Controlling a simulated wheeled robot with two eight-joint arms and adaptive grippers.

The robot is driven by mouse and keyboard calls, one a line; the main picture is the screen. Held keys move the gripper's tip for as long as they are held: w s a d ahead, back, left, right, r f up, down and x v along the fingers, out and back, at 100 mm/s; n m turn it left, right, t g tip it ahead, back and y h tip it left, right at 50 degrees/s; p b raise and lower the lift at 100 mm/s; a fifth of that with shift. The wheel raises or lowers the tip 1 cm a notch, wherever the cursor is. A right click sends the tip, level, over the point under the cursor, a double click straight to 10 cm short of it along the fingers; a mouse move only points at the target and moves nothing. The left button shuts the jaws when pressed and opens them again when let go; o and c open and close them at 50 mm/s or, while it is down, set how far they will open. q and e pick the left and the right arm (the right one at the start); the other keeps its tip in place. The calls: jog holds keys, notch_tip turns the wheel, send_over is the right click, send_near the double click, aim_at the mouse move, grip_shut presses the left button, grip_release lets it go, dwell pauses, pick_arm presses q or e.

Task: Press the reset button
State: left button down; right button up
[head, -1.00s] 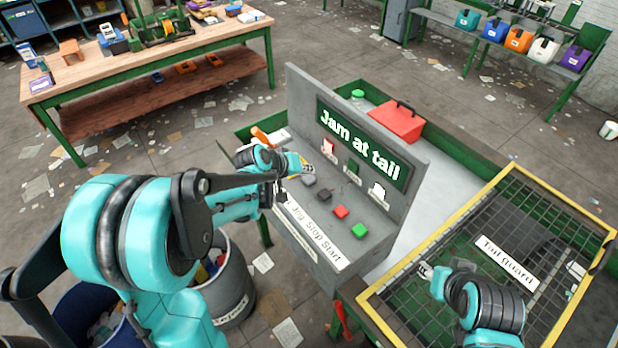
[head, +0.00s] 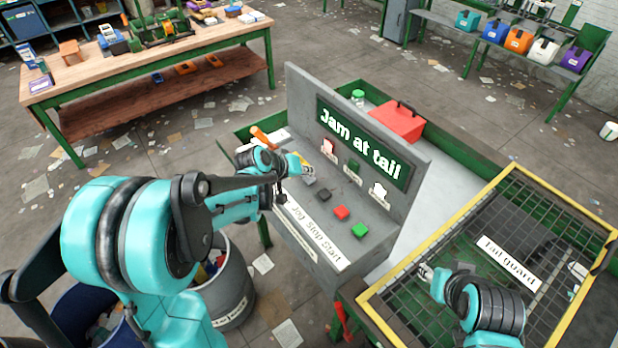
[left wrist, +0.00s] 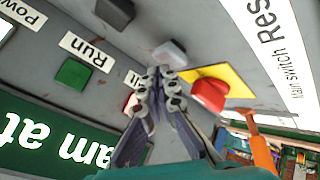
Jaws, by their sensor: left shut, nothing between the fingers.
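A control panel carries a row of buttons. The grey button (head: 309,181) is at its left end and also shows in the left wrist view (left wrist: 169,54), on the side of a partly cut-off label starting "Res" (left wrist: 256,22). My left gripper (head: 304,167) is shut and empty over that end of the panel. In the left wrist view its fingertips (left wrist: 163,73) point at the grey button and overlap its near edge; I cannot tell whether they touch. My right gripper (head: 427,272) is over the tail guard; its fingers are too small to read.
A red mushroom button (left wrist: 208,94) on a yellow plate sits close beside my left fingertips. Black (head: 324,195), red (head: 340,212) and green (head: 359,230) buttons continue the row. The upright "Jam at tail" display (head: 360,143) stands behind. The yellow-framed tail guard (head: 450,222) is at right.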

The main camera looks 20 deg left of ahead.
aim_at(307, 179)
pick_arm(q)
jog(key=shift+f+b, duration=0.55)
dwell(0.4)
jog(key=shift+r, duration=0.1)
jog(key=shift+r+p, duration=0.75)
jog(key=shift+r, duration=0.1)
jog(key=shift+r, duration=0.15)
notch_tip(307, 179, up, 5)
jog(key=p, duration=0.3)
jog(key=shift+p, duration=0.4)
dwell(0.3)
